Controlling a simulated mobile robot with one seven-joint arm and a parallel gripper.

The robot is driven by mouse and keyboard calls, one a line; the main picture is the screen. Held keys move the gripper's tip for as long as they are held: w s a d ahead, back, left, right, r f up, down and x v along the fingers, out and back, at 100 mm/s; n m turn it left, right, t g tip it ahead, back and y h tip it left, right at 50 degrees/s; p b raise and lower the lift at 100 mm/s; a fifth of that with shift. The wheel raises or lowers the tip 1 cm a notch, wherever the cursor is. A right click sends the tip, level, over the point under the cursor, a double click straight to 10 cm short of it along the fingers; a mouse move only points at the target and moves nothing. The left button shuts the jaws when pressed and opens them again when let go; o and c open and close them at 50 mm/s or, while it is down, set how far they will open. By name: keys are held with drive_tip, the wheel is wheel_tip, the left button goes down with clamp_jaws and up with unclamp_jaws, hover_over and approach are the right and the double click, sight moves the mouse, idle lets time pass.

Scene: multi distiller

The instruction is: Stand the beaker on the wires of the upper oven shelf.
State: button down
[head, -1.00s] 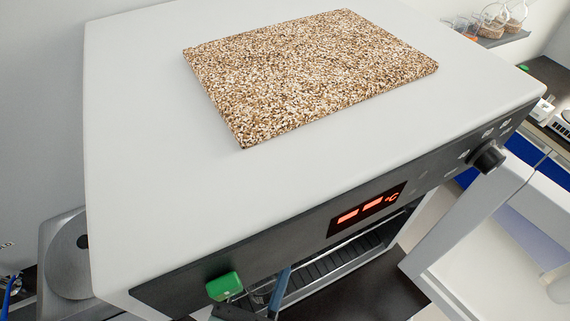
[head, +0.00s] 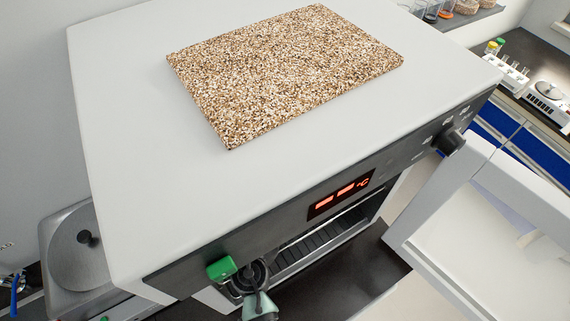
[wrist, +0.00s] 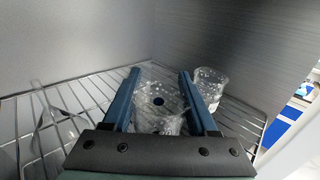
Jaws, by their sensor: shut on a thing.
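In the wrist view, my gripper (wrist: 160,88) has its two blue fingers around a clear glass beaker (wrist: 158,118), and is shut on it. The beaker is over the wire shelf (wrist: 85,95) inside the oven. Its base is hard to make out, so I cannot tell whether it touches the wires. In the head view, the oven (head: 150,190) has its front open, and my fingers and the beaker are hidden from sight there.
A second clear glass vessel (wrist: 211,84) stands on the shelf just right of my fingers. A faint clear glass shape (wrist: 42,108) shows at the left. The open oven door (head: 490,215) is at the right. A speckled slab (head: 285,75) lies on the oven top.

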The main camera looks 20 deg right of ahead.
drive_tip(key=shift+f, duration=0.55)
drive_tip(key=shift+f, duration=0.25)
drive_tip(key=shift+c, duration=0.9)
unclamp_jaws()
drive_tip(key=shift+r, duration=0.1)
drive_tip(key=shift+r, duration=0.15)
drive_tip(key=shift+s+a, duration=0.1)
drive_tip(key=shift+s, duration=0.05)
drive_tip(key=b+v, duration=0.3)
drive_tip(key=v, duration=0.7)
drive_tip(key=shift+s+a, duration=0.55)
drive_tip(key=shift+s, duration=0.15)
